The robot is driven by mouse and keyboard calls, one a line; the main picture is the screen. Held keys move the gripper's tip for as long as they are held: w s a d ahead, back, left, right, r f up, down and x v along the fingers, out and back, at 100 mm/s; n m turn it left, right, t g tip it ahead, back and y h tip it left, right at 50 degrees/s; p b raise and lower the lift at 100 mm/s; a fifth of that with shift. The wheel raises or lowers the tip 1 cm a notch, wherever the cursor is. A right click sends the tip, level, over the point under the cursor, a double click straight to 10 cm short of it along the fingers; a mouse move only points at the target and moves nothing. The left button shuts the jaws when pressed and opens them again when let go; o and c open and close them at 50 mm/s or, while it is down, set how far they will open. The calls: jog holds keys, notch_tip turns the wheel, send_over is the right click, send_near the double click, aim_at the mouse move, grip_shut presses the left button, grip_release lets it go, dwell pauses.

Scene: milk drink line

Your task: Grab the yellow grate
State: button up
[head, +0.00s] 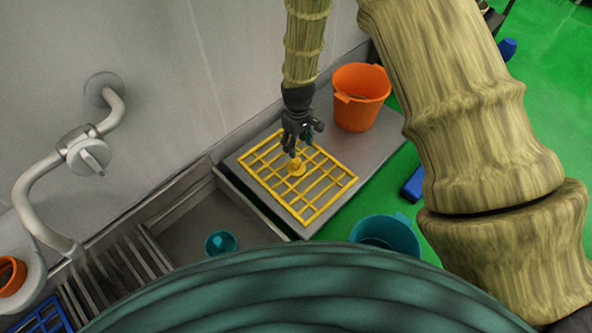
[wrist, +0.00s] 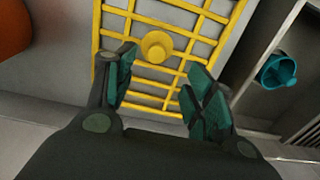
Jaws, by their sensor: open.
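The yellow grate (head: 325,183) lies flat on the grey counter beside the sink in the head view. It has a round yellow knob (head: 297,167) standing near its middle. My gripper (head: 294,152) is just above the knob, pointing down. In the wrist view the grate (wrist: 178,98) fills the upper middle, and the knob (wrist: 157,46) shows beyond and between the fingertips. My gripper (wrist: 158,70) is open, with its teal-padded fingers spread and nothing between them. I cannot tell the exact height gap to the knob.
An orange bucket (head: 361,97) stands on the counter behind the grate. A teal bucket (head: 386,234) is in front of the counter. A teal cup (head: 221,242) lies in the sink (head: 190,228). A pipe with a tap (head: 88,156) is at left, and a blue grate (head: 45,318) at lower left.

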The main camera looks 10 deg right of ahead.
aim_at(297, 160)
jog(key=shift+w+f, duration=0.15)
jog(key=shift+f, duration=0.35)
notch_tip(297, 160, down, 5)
jog(key=b, duration=0.2)
jog(key=shift+f+b, duration=0.15)
jog(key=shift+b, duration=0.25)
jog(key=shift+w+f+b, duration=0.15)
jog(key=shift+f+b, duration=0.8)
jog(key=shift+f, duration=0.35)
jog(key=shift+w+f+b, duration=0.15)
jog(key=shift+f+b, duration=0.8)
jog(key=shift+f, duration=0.35)
jog(key=shift+c, duration=0.4)
jog(key=shift+r, duration=0.1)
grip_shut()
